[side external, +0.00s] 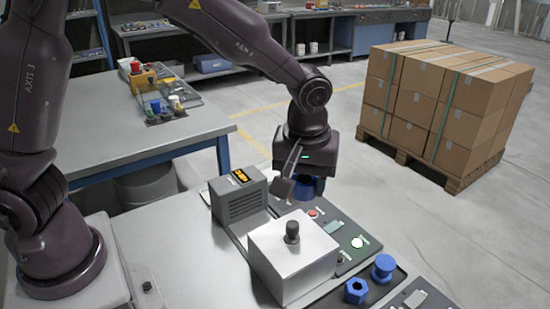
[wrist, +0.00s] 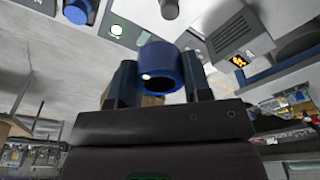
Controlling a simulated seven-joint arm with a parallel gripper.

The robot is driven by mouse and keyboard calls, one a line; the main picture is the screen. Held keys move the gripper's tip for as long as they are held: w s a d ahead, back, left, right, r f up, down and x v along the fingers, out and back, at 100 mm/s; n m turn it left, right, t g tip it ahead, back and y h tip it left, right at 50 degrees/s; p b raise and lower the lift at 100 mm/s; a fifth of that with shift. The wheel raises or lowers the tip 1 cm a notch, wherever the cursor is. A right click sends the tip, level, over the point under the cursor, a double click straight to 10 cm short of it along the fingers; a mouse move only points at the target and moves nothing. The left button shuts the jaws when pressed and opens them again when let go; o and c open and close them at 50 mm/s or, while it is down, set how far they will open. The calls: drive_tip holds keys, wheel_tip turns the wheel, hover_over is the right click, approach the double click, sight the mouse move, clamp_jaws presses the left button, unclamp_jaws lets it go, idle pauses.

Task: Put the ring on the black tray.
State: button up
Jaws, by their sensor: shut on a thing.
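The blue ring (wrist: 163,68) is held between the two fingers of my gripper (wrist: 158,84) in the wrist view, with its round hole showing. In the side view my gripper (side external: 304,184) is in the air above the control panel, behind the white box. The ring (side external: 307,191) is partly hidden there by a finger. The black tray (side external: 378,291) lies at the front right of the table, nearer the camera than my gripper. A blue hex nut (side external: 356,290) and a blue spool-shaped piece (side external: 383,268) stand on it.
A white box with a dark knob (side external: 293,260) stands between my gripper and the tray's left side. A grey vented box with an orange display (side external: 240,198) stands left of the gripper. The dark panel (side external: 338,228) has buttons. Stacked cartons (side external: 445,95) are on the floor beyond.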

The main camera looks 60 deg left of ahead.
drive_tip(key=s+d, duration=0.3)
drive_tip(key=d, duration=0.8)
drive_tip(key=shift+d+f, duration=0.1)
drive_tip(key=shift+f, duration=10)
drive_tip(key=shift+f, duration=0.55)
